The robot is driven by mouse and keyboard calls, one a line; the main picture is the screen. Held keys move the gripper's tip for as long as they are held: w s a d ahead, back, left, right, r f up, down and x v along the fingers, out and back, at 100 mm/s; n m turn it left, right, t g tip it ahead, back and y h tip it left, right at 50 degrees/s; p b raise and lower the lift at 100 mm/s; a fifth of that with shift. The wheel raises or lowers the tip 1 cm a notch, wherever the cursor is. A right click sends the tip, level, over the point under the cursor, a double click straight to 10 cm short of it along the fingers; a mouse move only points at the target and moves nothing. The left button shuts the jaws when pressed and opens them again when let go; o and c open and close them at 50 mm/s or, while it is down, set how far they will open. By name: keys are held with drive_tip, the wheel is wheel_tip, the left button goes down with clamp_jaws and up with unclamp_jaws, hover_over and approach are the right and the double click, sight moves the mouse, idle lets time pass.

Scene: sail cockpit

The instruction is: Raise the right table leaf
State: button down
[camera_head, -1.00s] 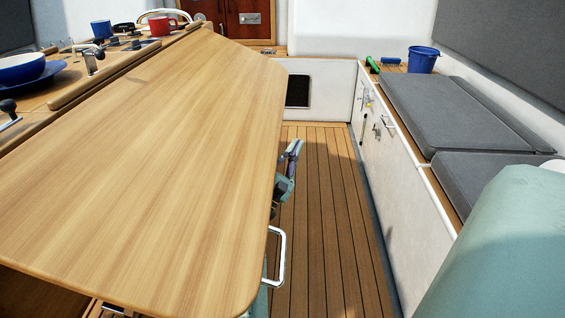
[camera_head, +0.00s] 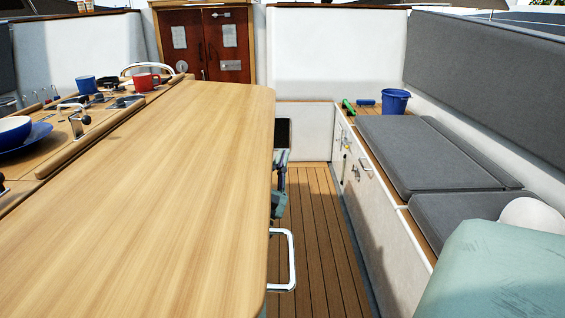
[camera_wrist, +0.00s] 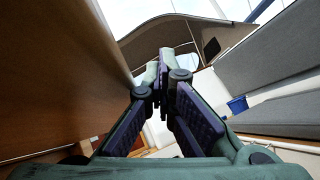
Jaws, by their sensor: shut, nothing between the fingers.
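The right table leaf (camera_head: 170,190) is the broad wooden panel filling the left and middle of the head view. It looks close to level, its far edge nearly in line with the table's centre strip. My gripper (camera_head: 281,172) is just beyond the leaf's right edge and partly hidden by it. In the wrist view the shut, empty fingers (camera_wrist: 164,62) point upward. A brown wooden surface (camera_wrist: 60,75), likely the leaf's underside, stands close on their left. Whether the fingers touch it I cannot tell.
A metal loop handle (camera_head: 290,262) sticks out beyond the leaf's right edge. The plank floor (camera_head: 318,230) forms a narrow aisle. A cushioned bench (camera_head: 425,150) with a blue bucket (camera_head: 395,101) lines the right. A red mug (camera_head: 145,81) and a blue bowl (camera_head: 14,131) sit left.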

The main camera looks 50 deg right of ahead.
drive_tip(key=shift+w+a+n+t+y, duration=0.15)
drive_tip(key=shift+w+a+n+t, duration=0.15)
drive_tip(key=shift+w+a+t, duration=0.25)
drive_tip(key=shift+w+a+n+t+y, duration=0.15)
drive_tip(key=shift+w+a+n+t, duration=0.2)
drive_tip(key=shift+w, duration=0.25)
drive_tip(key=shift+a+f, duration=0.1)
drive_tip(key=shift+f, duration=0.05)
drive_tip(key=s+a+f+m+g, duration=0.1)
drive_tip(key=s+a+f, duration=0.3)
drive_tip(key=a+f, duration=0.3)
drive_tip(key=shift+s+f, duration=0.25)
drive_tip(key=shift+s, duration=0.15)
drive_tip(key=shift+d+f, duration=0.1)
